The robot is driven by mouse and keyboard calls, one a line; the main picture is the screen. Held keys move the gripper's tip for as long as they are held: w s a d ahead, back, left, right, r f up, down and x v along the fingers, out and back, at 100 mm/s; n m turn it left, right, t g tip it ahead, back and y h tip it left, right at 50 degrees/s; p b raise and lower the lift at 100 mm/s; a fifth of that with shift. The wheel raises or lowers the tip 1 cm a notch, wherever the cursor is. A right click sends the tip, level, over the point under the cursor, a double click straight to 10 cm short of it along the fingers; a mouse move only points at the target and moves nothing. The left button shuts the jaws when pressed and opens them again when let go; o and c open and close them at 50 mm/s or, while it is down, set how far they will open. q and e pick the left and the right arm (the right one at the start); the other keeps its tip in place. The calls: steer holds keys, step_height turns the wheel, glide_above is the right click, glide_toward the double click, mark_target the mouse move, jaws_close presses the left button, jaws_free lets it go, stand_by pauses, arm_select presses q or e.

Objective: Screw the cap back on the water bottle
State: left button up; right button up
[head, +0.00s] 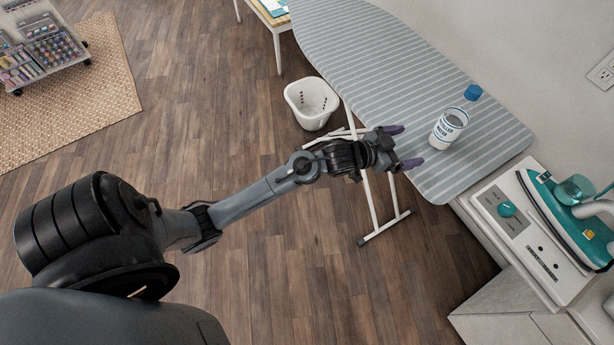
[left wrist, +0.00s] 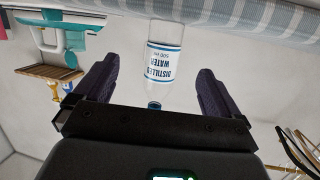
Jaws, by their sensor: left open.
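The water bottle (head: 447,130) stands upright on the striped ironing board, clear with a white and blue label. Its blue cap (head: 473,92) shows at the neck end; I cannot tell whether it is seated or loose. My left gripper (head: 402,147), with purple fingers, is open and empty, to the left of the bottle and apart from it. In the left wrist view, which is upside down, the bottle (left wrist: 163,62) lies between and beyond the open fingers. The cap (left wrist: 154,105) is partly hidden by the gripper body there. My right gripper is not in view.
The ironing board (head: 400,65) has clear surface around the bottle. A teal iron (head: 565,220) rests on a white station (head: 515,225) at the right, near the board's end. A white basket (head: 311,103) stands on the floor to the left of the board.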

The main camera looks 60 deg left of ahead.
arm_select(q)
steer(key=s+f+g+y, duration=0.1)
steer(key=s+f+g, duration=0.2)
steer(key=s, duration=0.7)
steer(key=s+d+f+g+y, duration=0.1)
steer(key=s+f+g, duration=0.2)
steer(key=s, duration=0.8)
steer(key=s+d+f+n+g+y, duration=0.1)
steer(key=s+f+g, duration=0.3)
steer(key=s, duration=0.7)
steer(key=shift+s+g, duration=0.15)
steer(key=shift+g, duration=0.65)
steer(key=shift+d, duration=0.1)
step_height(320, 180, up, 36)
steer(key=p, duration=3.6)
steer(key=shift+f, duration=0.15)
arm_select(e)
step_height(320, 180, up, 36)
arm_select(q)
steer(key=shift+f, duration=0.1)
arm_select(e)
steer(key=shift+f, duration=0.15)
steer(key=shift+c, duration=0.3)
